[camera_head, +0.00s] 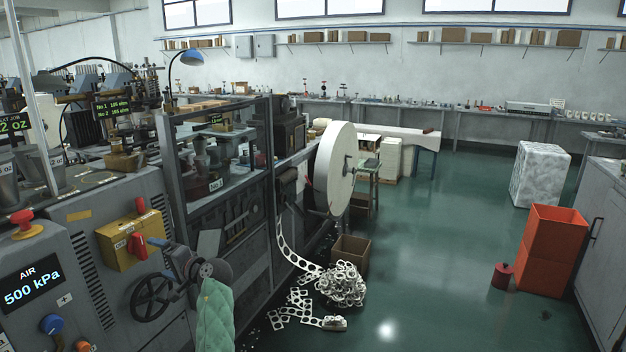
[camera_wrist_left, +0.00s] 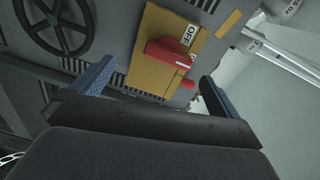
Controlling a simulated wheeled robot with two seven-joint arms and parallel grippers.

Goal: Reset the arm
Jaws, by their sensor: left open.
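My left arm, in a green quilted sleeve (camera_head: 215,318), comes up from the bottom of the head view. Its left gripper (camera_head: 174,264) is in front of the grey machine panel, close to the handwheel (camera_head: 150,298) and below right of the yellow switch box (camera_head: 130,238). In the wrist view the two blue fingers of the left gripper (camera_wrist_left: 157,78) stand wide apart with nothing between them. Beyond them show the yellow box (camera_wrist_left: 150,76) with its red handle (camera_wrist_left: 168,55) and an OFF label. I cannot tell the exact gap to the box. My right gripper is not in view.
A grey panel with an AIR 500 kPa display (camera_head: 32,288) and a red knob (camera_head: 26,224) is at the left. A large white reel (camera_head: 336,168), a cardboard box (camera_head: 350,256) and a heap of punched strip (camera_head: 342,284) are right of the machine.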

